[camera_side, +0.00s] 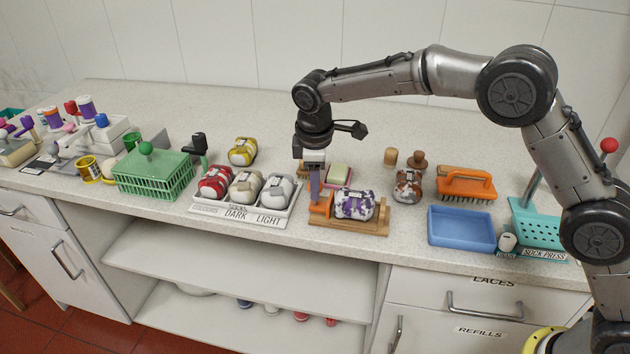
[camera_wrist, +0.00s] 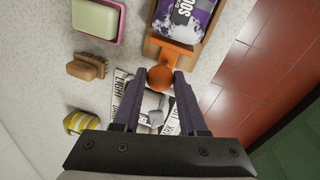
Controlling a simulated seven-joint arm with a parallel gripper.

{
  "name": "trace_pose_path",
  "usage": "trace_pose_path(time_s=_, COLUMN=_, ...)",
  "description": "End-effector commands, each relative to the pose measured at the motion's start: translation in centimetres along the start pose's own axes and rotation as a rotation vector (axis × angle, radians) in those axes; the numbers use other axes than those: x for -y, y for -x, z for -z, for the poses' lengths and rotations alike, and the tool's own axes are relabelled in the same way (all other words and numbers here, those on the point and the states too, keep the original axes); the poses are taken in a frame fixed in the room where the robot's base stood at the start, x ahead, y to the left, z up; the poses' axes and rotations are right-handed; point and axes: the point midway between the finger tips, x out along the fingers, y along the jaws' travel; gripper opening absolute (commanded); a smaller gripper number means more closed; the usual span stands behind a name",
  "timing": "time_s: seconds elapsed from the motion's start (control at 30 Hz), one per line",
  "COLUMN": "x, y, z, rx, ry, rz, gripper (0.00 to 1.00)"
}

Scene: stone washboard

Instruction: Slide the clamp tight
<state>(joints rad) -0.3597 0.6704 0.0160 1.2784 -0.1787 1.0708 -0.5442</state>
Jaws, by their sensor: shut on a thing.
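The orange clamp (camera_side: 319,210) sits at the left end of a wooden board (camera_side: 350,228). A purple-and-white sock bundle (camera_side: 354,205) lies on the board just right of the clamp. The clamp's face is very close to the bundle; I cannot tell whether they touch. My gripper (camera_side: 314,190) points down over the clamp. In the wrist view my gripper (camera_wrist: 160,80) is shut on the clamp's round orange knob (camera_wrist: 160,77), with one finger on each side. The bundle (camera_wrist: 185,18) shows beyond the knob. The fingers partly hide the clamp in the side view.
Left of the board is a white tray (camera_side: 238,219) with red, beige and white bundles. A soap dish (camera_side: 339,177) and a brush (camera_wrist: 86,68) are behind the board. Right stand a patterned bundle (camera_side: 407,186), an orange brush (camera_side: 466,183) and a blue tray (camera_side: 461,229).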

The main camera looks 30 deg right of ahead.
Motion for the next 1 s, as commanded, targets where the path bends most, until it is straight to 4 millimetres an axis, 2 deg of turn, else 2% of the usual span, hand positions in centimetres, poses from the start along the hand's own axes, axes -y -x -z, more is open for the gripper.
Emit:
trace_pose_path(time_s=0.67, x=0.0, y=0.1, z=0.0, rx=-0.002, ry=0.0, rz=-0.001, gripper=0.0)
trace_pose_path(time_s=1.0, x=0.4, y=0.3, z=-2.3, rx=0.0, ry=-0.002, rz=0.0, gripper=0.0)
